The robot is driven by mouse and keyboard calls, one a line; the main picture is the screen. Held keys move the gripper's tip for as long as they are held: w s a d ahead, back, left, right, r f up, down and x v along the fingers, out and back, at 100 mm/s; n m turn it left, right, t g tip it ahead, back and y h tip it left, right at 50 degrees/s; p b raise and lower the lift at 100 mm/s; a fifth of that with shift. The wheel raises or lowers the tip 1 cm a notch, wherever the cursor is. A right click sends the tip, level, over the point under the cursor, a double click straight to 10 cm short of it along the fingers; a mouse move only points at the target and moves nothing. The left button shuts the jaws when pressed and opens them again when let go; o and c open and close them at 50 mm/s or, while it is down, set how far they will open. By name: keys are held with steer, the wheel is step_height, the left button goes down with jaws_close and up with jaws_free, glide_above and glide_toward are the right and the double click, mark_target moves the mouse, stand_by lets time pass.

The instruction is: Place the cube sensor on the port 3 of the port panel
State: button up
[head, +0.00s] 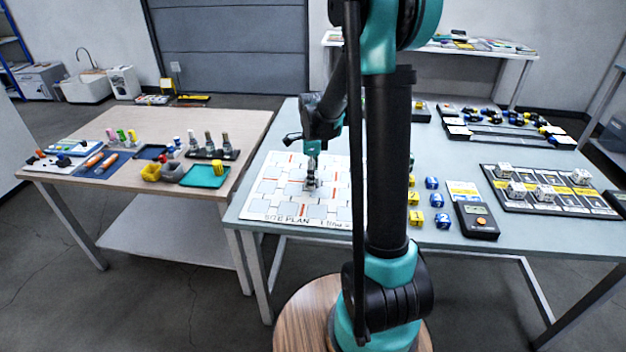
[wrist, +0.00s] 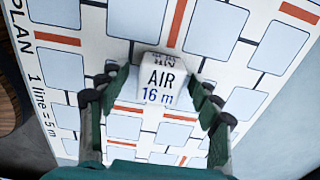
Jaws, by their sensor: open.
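A white cube sensor (wrist: 160,80) marked "AIR 16 m" sits on the white site plan (wrist: 250,20) in the wrist view. My gripper (head: 311,180) is over the site plan in the head view, pointing down. In the wrist view its two fingers stand open on the left and right of the cube; I cannot tell whether they touch it. In the head view the cube is too small and covered to make out clearly. The black port panel (head: 527,205) lies on the right of the grey table, bearing several white cubes and yellow labels. Its port numbers are not legible.
Blue and yellow dice (head: 443,221) and a dark handheld meter (head: 476,220) stand between the plan and the panel. Black racks (head: 500,128) with small parts lie behind. A wooden table (head: 215,122) with tools and trays is on the left.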

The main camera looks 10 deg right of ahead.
steer(key=shift+c, duration=0.4)
steer(key=c, duration=1.3)
